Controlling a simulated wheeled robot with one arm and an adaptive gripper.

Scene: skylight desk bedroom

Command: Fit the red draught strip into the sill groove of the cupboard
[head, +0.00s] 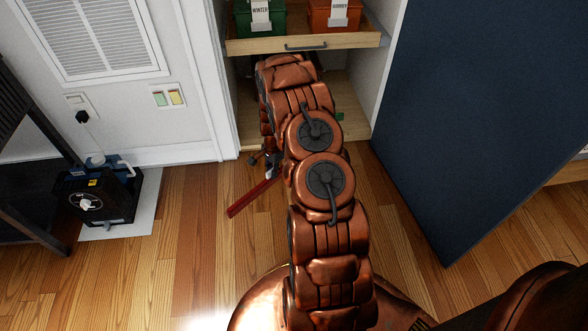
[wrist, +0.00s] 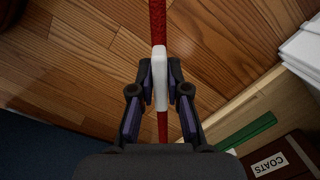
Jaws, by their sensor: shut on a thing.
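The red draught strip (head: 250,197) is in front of the cupboard, above or near the wooden floor, slanting down-left from my gripper in the head view. In the wrist view the red strip (wrist: 157,22) runs up and down the picture, with a white middle part (wrist: 160,90) between the fingers. My gripper (wrist: 160,80) is shut on that white part. In the head view my gripper (head: 271,166) is partly hidden behind my arm. The cupboard sill (wrist: 262,96) is a pale wooden edge to the right of the strip, apart from it. I cannot make out the groove.
A pulled-out drawer (head: 305,44) holds a green box (head: 258,22) and an orange box (head: 333,17) above the cupboard floor. A dark blue door (head: 460,110) stands at right. A black device (head: 95,197) sits on a mat at left. A COATS box (wrist: 285,150) lies beyond the sill.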

